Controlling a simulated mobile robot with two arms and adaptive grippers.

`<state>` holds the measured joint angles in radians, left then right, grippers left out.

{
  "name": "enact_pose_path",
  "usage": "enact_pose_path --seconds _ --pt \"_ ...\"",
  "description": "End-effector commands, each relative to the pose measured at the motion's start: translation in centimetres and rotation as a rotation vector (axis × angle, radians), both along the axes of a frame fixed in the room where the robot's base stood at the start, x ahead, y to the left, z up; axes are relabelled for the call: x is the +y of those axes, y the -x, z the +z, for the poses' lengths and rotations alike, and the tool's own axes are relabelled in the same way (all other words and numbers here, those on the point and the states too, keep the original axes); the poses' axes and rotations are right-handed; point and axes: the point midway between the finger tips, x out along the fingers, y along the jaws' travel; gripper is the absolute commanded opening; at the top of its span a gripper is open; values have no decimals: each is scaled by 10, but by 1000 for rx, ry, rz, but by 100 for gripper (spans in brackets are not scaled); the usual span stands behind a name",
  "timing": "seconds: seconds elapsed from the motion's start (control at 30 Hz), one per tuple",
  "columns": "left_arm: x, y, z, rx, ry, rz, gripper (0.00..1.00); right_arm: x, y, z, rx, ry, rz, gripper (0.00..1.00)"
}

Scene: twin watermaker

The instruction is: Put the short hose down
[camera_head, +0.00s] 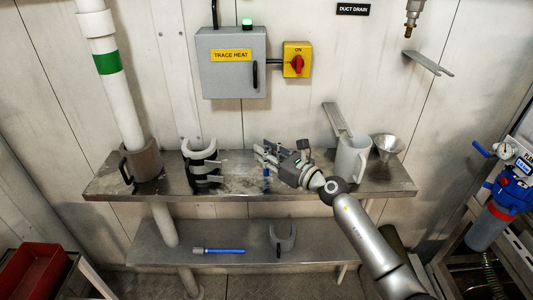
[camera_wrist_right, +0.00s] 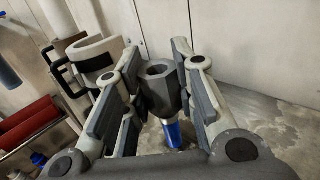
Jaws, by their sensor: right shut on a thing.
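The short hose (camera_head: 266,180) is a small upright blue piece with a grey hexagonal end (camera_wrist_right: 160,88). My right gripper (camera_head: 265,157) is shut on the grey end, and the fingers stand on both sides of it in the right wrist view. The blue part hangs below the fingers, over the middle of the metal shelf (camera_head: 235,185). I cannot tell whether its lower end touches the shelf. My left gripper is not in view.
On the shelf, a grey cuff-like holder with black clamps (camera_head: 203,165) and a mug-like cup (camera_head: 144,163) stand left; a pale jug (camera_head: 352,158) and funnel (camera_head: 387,147) stand right. A blue-handled tool (camera_head: 222,251) and grey fork piece (camera_head: 283,238) lie on the lower shelf.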

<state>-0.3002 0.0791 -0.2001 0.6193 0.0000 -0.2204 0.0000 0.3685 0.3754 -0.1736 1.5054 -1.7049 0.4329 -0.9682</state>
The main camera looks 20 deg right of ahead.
Motion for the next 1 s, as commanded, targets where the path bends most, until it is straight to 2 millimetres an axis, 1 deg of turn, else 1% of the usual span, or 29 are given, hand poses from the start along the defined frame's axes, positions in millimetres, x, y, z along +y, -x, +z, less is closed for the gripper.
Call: enact_pose_path --seconds 0.2,0.23,0.37,0.67,0.77,0.87,1.0 --pt "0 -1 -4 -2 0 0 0 0 0 -4 0 1 0 0" --pt "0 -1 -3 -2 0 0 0 0 0 -3 0 1 1 29" --pt "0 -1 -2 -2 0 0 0 0 0 -2 0 1 1 46" --pt "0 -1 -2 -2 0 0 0 0 0 -2 0 0 1 47" --pt "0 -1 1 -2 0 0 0 0 0 2 0 0 0 47" --pt "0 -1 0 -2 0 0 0 -5 7 -1 0 2 -1 47" --pt "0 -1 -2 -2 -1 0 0 -15 28 -2 1 5 0 47"
